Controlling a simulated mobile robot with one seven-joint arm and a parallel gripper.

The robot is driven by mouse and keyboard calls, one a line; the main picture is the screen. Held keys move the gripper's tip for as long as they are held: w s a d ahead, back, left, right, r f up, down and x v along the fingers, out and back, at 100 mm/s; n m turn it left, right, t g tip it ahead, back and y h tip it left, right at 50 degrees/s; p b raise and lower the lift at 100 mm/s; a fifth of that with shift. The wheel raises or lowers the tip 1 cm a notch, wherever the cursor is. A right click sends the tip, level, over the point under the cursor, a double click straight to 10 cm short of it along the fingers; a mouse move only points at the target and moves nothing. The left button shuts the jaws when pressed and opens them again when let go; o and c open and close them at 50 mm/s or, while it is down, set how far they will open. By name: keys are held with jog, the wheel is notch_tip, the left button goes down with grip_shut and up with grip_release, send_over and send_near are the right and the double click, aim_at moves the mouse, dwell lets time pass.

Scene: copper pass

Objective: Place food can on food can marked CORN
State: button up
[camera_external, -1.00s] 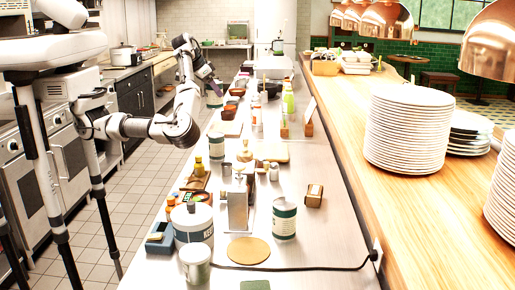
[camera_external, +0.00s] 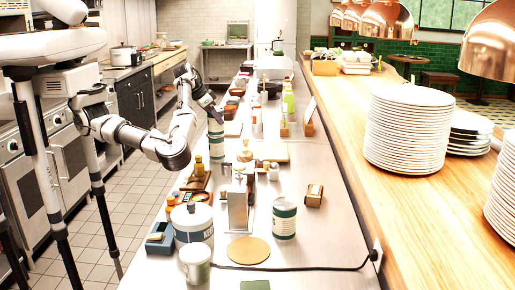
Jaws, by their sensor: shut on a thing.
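My gripper (camera_external: 212,110) is over the left edge of the steel counter, pointing down, and is shut on a food can (camera_external: 215,129) with a pale and green label. The held can is upright just below the gripper. Another pale and green food can (camera_external: 216,150) stands on the counter directly under it. The two cans line up in this view; I cannot tell whether they touch. A larger green and cream can (camera_external: 284,218) stands at the front right of the counter. No CORN marking can be read on any can from here.
A bottle (camera_external: 199,166) and a wooden tray stand close in front of the two cans. Bowls (camera_external: 237,92) and boards lie behind. Stacked plates (camera_external: 408,130) fill the right-hand wooden ledge.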

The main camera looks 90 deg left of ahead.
jog(key=shift+f, duration=0.15)
jog(key=o, duration=1.3)
jog(key=shift+r, duration=0.3)
jog(key=shift+s+d+r, duration=0.1)
jog(key=shift+s+r, duration=0.15)
jog(key=b+v, duration=0.2)
jog(key=v, duration=0.9)
